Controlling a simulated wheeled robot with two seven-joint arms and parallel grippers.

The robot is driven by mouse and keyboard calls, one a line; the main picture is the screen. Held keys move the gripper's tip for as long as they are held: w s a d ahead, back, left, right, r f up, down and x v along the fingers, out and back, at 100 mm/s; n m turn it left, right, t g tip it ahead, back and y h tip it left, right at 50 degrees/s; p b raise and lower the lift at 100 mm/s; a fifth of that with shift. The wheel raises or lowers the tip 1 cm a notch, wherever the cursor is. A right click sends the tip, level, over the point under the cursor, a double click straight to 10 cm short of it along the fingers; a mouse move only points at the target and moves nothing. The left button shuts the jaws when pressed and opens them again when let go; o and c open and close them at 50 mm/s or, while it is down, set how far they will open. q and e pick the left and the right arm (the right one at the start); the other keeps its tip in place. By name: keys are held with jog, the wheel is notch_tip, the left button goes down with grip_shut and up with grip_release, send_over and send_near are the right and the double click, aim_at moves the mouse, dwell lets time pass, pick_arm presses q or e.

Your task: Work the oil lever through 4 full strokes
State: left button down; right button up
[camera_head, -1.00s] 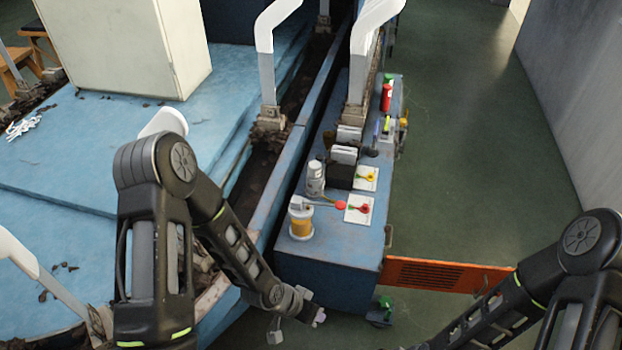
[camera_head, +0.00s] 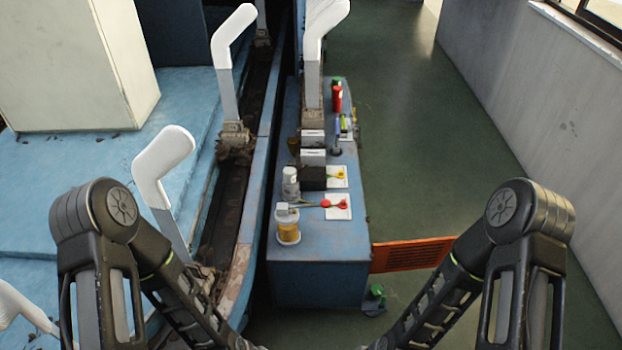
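The oil lever (camera_head: 311,204) is a thin arm with a red knob (camera_head: 325,203) at its right end. It sticks out to the right from the top of an oiler (camera_head: 288,228) with an amber reservoir, on the near left corner of the blue bench (camera_head: 320,265). The lever looks roughly level, and nothing touches it. Both my forearms reach in from the sides toward the bottom middle, in front of the bench. Both grippers are below the picture edge, so their state is hidden.
A white-capped bottle (camera_head: 291,184) stands just behind the oiler. White cards (camera_head: 332,213) with red and yellow items lie to the right. Dark holders (camera_head: 312,180) and a red bottle (camera_head: 337,98) stand farther back. An orange grille (camera_head: 410,254) juts right from the bench. White leg forms (camera_head: 160,165) line the left.

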dwell(0.3)
grip_shut()
dwell(1.6)
